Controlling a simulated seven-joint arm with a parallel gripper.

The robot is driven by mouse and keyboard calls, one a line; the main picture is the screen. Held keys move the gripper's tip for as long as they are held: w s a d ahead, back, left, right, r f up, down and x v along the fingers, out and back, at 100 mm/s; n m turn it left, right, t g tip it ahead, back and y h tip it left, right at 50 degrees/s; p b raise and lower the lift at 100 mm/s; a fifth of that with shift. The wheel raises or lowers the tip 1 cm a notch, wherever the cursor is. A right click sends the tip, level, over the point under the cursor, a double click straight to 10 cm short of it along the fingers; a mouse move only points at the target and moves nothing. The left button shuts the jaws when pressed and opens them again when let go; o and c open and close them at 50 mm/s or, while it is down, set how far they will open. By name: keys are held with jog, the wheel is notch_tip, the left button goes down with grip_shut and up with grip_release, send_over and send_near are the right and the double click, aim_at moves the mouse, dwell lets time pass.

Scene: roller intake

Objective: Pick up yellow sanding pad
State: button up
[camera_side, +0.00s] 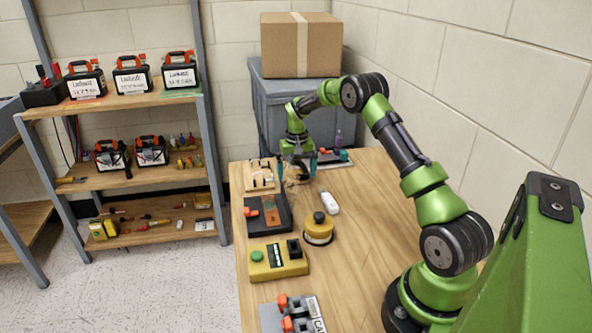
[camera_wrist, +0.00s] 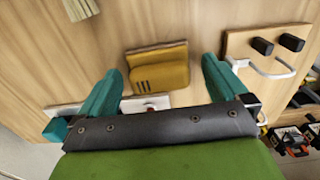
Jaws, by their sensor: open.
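The yellow sanding pad (camera_wrist: 160,73) is a yellow block with a brown edge and dark stripes. In the wrist view it lies on the wooden table, between and slightly beyond my two teal fingers. My gripper (camera_wrist: 162,66) is open, with one finger to each side of the pad and visible gaps. In the side view my gripper (camera_side: 298,170) points down over the far part of the table. The pad cannot be made out clearly there. I cannot tell how far the fingertips are above the table.
A wooden board (camera_wrist: 238,43) with black knobs and a white handle is right of my gripper. The table's right side is clear.

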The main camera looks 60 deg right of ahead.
jog(key=shift+c, duration=0.3)
jog(key=c, duration=1.4)
jog(key=shift+r, duration=0.15)
